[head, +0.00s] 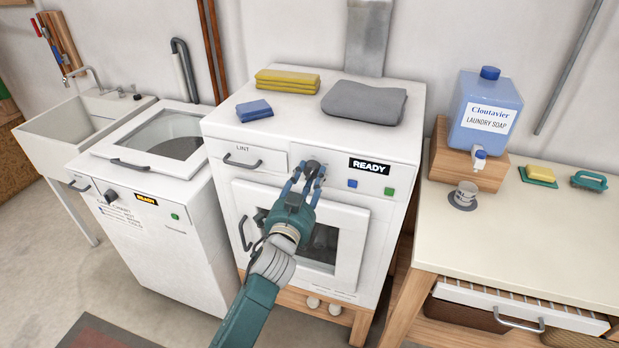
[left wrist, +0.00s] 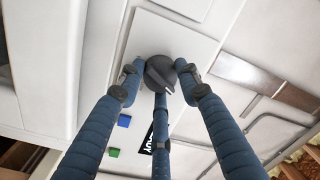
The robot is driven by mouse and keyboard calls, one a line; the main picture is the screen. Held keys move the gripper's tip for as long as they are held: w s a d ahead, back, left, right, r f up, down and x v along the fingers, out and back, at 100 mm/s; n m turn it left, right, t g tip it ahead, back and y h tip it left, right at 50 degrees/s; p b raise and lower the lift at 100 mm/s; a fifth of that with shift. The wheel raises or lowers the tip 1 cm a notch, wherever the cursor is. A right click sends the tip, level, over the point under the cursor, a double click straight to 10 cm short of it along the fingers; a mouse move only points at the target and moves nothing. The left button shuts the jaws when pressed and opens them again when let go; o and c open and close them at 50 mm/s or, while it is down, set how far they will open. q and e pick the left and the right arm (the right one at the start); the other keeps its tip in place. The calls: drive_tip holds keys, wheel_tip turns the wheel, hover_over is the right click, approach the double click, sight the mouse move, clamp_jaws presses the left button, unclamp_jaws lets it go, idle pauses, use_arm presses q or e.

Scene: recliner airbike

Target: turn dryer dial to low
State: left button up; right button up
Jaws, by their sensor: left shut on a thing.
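I cannot read any setting labels. My right gripper is in neither view.
A blue button (head: 352,183) and a green button (head: 389,191) are right of the dial. The door handle (head: 246,233) juts out at the lower left. The washer (head: 165,245) stands left; a table (head: 540,235) with a soap dispenser (head: 485,110) stands right.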

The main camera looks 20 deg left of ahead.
use_arm(q)
drive_tip(key=m, duration=0.5)
drive_tip(key=shift+r, duration=0.1)
drive_tip(key=m, duration=0.4)
drive_tip(key=shift+m+h+b, duration=0.3)
drive_tip(key=shift+m+h, duration=0.1)
drive_tip(key=m, duration=0.5)
drive_tip(key=shift+m+h+p, duration=0.3)
drive_tip(key=shift+m+p, duration=0.05)
drive_tip(key=shift+m, duration=0.05)
drive_tip(key=m, duration=0.3)
drive_tip(key=shift+f+m+p, duration=0.2)
drive_tip(key=shift+m+p, duration=0.1)
drive_tip(key=shift+p, duration=0.05)
drive_tip(key=shift+f+m, duration=0.15)
drive_tip(key=shift+m, duration=0.15)
drive_tip(key=o, duration=1.1)
drive_tip(key=shift+o, duration=0.3)
